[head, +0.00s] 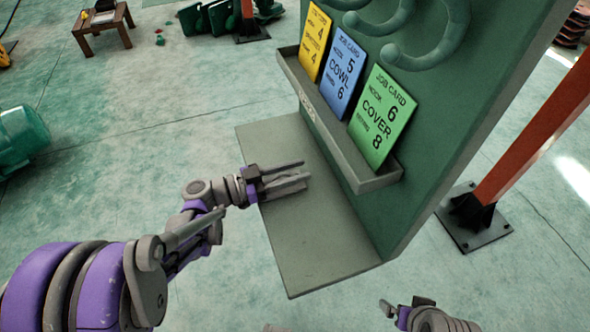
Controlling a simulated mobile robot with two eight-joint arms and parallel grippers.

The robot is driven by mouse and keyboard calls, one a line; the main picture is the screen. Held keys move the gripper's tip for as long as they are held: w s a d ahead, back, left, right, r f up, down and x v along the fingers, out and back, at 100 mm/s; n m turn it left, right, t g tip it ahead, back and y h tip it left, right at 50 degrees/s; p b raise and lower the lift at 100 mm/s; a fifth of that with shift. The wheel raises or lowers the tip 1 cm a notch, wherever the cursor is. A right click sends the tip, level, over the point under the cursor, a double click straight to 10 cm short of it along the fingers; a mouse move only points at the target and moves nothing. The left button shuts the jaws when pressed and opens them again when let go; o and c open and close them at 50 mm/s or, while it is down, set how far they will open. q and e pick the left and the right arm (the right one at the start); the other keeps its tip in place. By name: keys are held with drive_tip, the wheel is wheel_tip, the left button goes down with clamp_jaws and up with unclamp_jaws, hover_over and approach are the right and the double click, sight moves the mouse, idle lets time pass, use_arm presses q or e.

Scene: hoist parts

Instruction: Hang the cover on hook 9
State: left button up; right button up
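No cover can be made out in the head view. Large green curved hooks (447,41) stick out of the green board (490,75) at the top; no hook number shows. A green job card (383,117) reads "HOOK 6, COVER" with an 8 at the bottom. My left gripper (305,172) is in front of the board, over its grey-green base plate, with its fingers a little apart and nothing between them. My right gripper (389,307) shows only partly at the bottom edge; its finger opening is unclear.
A blue card (344,72) and a yellow card (315,42) stand beside the green one in a ledge (374,184). The base plate (318,255) is bare. An orange post (535,128) stands right. A green rounded machine (20,138) lies left; a wooden stool (103,24) stands behind.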

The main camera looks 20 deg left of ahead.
use_arm(q)
drive_tip(key=shift+r, duration=0.1)
drive_tip(key=shift+a+r, duration=0.1)
drive_tip(key=shift+r, duration=0.05)
drive_tip(key=v, duration=1.2)
drive_tip(key=shift+p, duration=0.35)
